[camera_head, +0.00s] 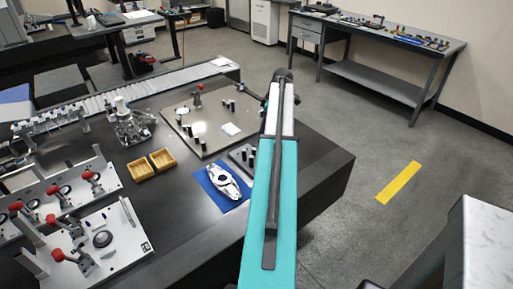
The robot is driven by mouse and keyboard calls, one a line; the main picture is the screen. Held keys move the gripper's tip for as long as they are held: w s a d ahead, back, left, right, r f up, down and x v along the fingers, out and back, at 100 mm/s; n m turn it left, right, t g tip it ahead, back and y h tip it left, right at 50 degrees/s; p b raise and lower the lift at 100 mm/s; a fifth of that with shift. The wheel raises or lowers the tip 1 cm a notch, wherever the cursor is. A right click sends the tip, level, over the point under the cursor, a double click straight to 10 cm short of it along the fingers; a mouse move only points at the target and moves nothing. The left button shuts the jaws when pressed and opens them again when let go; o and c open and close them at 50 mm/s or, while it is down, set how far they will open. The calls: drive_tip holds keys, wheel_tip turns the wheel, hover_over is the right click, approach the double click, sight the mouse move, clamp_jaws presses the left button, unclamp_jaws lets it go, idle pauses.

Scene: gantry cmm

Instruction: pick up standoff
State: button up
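Several small dark upright pegs that look like standoffs (203,145) stand on the light grey plate (180,112) in the middle of the dark table. More dark pegs stand in a small grey block (236,154) just right of the blue mat, partly covered by my arm. I cannot tell which one is the task's standoff. My teal and white arm reaches forward over the table's right side. A small dark part near its far end, at the plate's right edge, seems to be my gripper (256,97). It is too small to tell its fingers, and no held object shows.
A silver part (223,180) lies on the blue mat (211,195). Two yellow bins (140,169) stand left of it. Fixtures with red-knobbed clamps (98,240) fill the table's left side. A roller conveyor (150,85) runs behind. A workbench (385,36) stands at the back right, with open floor before it.

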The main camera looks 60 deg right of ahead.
drive_tip(key=shift+w+a, duration=0.1)
drive_tip(key=shift+w, duration=0.05)
drive_tip(key=p, duration=0.2)
hover_over(255, 149)
drive_tip(key=s, duration=0.1)
drive_tip(key=f, duration=0.7)
drive_tip(key=shift+d+f, duration=0.3)
drive_tip(key=shift+f, duration=0.4)
drive_tip(key=shift+f, duration=0.1)
drive_tip(key=shift+p+x, duration=0.95)
drive_tip(key=shift+x, duration=1.55)
drive_tip(key=shift+a, duration=0.1)
drive_tip(key=shift+c, duration=0.3)
clamp_jaws()
